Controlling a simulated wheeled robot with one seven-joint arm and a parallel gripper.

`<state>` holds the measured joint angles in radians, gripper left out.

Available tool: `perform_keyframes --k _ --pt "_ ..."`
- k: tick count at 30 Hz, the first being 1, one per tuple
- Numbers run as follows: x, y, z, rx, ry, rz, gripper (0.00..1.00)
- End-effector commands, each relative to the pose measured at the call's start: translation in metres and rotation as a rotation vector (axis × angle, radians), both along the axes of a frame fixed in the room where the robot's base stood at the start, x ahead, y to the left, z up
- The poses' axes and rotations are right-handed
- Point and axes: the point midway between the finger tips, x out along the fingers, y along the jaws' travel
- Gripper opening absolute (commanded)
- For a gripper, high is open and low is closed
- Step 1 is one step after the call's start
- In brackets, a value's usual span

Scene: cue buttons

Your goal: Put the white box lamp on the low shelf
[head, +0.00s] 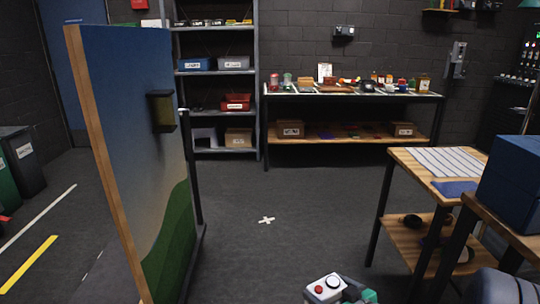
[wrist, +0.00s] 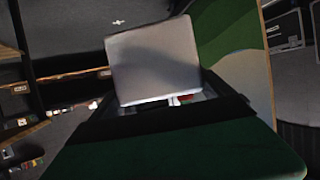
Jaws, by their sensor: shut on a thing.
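The white box lamp (head: 325,288) shows at the bottom of the head view, with a red round spot and a dark-ringed white disc on it. In the wrist view the lamp (wrist: 155,62) shows a plain pale face. My gripper (head: 354,291) is shut on it and holds it up over the floor; in the wrist view the dark fingers (wrist: 172,112) meet its lower part. Two low shelves show: a wooden one (head: 402,236) under the right-hand table, bearing dark round items, and a wooden one (head: 348,148) under the back bench, bearing boxes.
A tall painted panel (head: 130,150) with a dark box lantern (head: 161,111) stands at left. A grey rack (head: 216,113) with bins stands behind it. The right-hand table (head: 440,170) and a blue box (head: 510,178) crowd the right. The middle floor around a white cross (head: 266,220) is clear.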

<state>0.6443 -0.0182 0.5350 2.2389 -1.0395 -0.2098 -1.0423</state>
Motion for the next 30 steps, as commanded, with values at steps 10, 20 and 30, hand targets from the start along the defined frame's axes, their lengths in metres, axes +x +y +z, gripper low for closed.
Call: perform_keyframes --k 10,20,30 --pt "0.0 0.0 0.127 0.0 0.0 -0.001 0.22" --pt "-0.001 0.0 0.178 0.001 0.0 -0.004 0.22" --pt "-0.011 -0.015 0.143 0.002 0.007 -0.198 0.22"
